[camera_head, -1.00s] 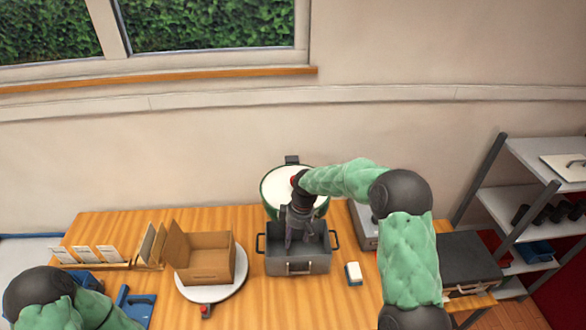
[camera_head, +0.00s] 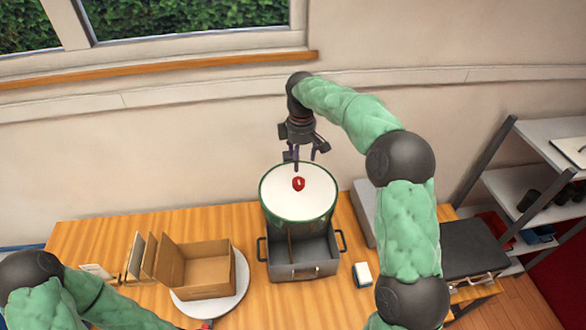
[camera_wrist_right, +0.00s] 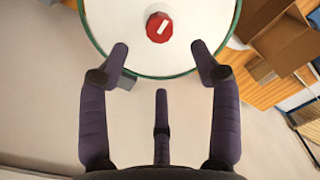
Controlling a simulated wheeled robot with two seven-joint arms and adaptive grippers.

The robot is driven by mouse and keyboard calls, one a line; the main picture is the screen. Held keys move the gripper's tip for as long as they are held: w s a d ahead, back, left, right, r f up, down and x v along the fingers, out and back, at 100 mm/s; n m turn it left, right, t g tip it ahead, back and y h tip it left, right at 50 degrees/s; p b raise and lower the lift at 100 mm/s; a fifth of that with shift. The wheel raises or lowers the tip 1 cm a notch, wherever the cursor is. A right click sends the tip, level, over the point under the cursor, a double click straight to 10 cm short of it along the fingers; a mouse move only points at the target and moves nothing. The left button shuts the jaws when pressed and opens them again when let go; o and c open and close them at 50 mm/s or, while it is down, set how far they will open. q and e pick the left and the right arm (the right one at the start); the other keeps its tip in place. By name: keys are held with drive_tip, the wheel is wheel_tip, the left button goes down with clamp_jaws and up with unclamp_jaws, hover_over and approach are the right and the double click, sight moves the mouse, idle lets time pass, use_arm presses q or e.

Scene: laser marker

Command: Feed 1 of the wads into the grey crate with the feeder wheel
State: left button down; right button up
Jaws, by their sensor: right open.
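The feeder wheel (camera_head: 285,205) looks like a green-sided drum with a white top and a red knob (camera_head: 299,184) at its middle. It stands at the back edge of the grey crate (camera_head: 305,270), partly overlapping it from my view. In the right wrist view the white top (camera_wrist_right: 120,25) and red knob (camera_wrist_right: 159,27), with a white mark, lie beyond my fingertips. My right gripper (camera_head: 304,158) is open and empty above the wheel, apart from the knob. I cannot make out any wads.
An open cardboard box (camera_head: 207,272) sits on a white round plate (camera_head: 238,290) left of the crate. A small white-and-blue block (camera_head: 362,274) lies right of the crate. A dark case (camera_head: 472,250) and a shelf (camera_head: 505,190) stand at the right.

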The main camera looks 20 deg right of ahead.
sight(299, 181)
wheel_tip(299, 181, down, 10)
drive_tip(key=shift+w+f+p, duration=0.15)
drive_tip(key=shift+f+p, duration=0.1)
drive_tip(key=shift+p, duration=0.4)
clamp_jaws()
